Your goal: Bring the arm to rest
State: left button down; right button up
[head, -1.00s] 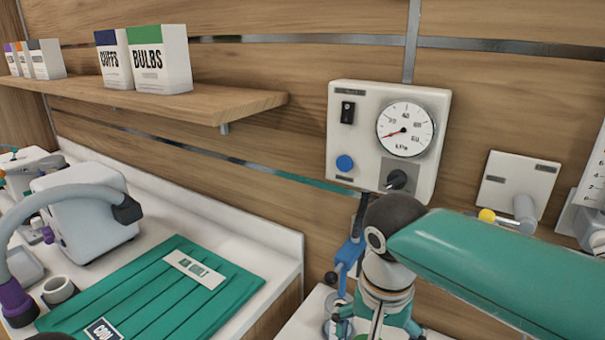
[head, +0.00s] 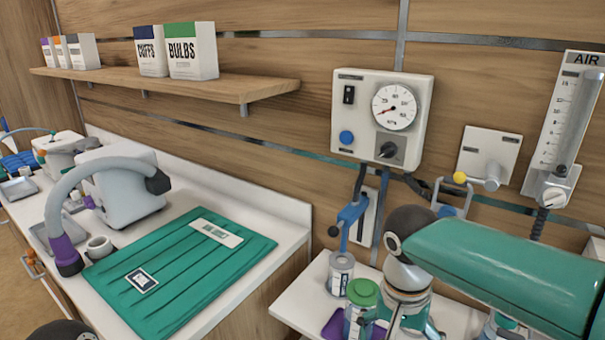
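My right arm (head: 510,265), with a green link and a dark joint, comes in from the right over the white surface below the gauge panel. Its wrist points down. My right gripper (head: 400,328) is at the bottom edge; its fingertips are cut off, so its opening and any hold cannot be told. A jar with a green lid (head: 362,292) stands close to its left, and a clear lidded jar (head: 341,272) is behind that. My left gripper is not in view; only a dark round part shows at the bottom left.
A green folded mat (head: 170,285) lies on the white counter at left, beside a grey device with a curved hose (head: 85,170). A gauge panel (head: 350,125), an AIR flowmeter (head: 560,130) and a shelf with boxes (head: 170,82) are on the wall. A purple item (head: 334,325) lies by the jars.

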jog(key=s+d+f+g+y, duration=0.1)
jog(key=s+f+g, duration=0.25)
jog(key=f, duration=0.65)
jog(key=s+d+f+g, duration=0.2)
jog(key=s+f, duration=0.2)
jog(key=f, duration=0.7)
jog(key=s+a+f+y, duration=0.2)
jog(key=s+a+f, duration=0.1)
jog(key=s+f, duration=0.35)
jog(key=s+a+f+y, duration=0.25)
jog(key=s+f, duration=0.25)
jog(key=f, duration=0.3)
jog(key=w+n+t, duration=0.1)
jog(key=t, duration=0.1)
jog(key=w+f+n+t, duration=0.1)
jog(key=w+t, duration=0.1)
jog(key=w+f+n+t, duration=0.1)
jog(key=w+t, duration=0.1)
jog(key=shift+w+a+f+h, duration=0.1)
jog(key=shift+a+f+h, duration=0.05)
jog(key=shift+a+h, duration=0.15)
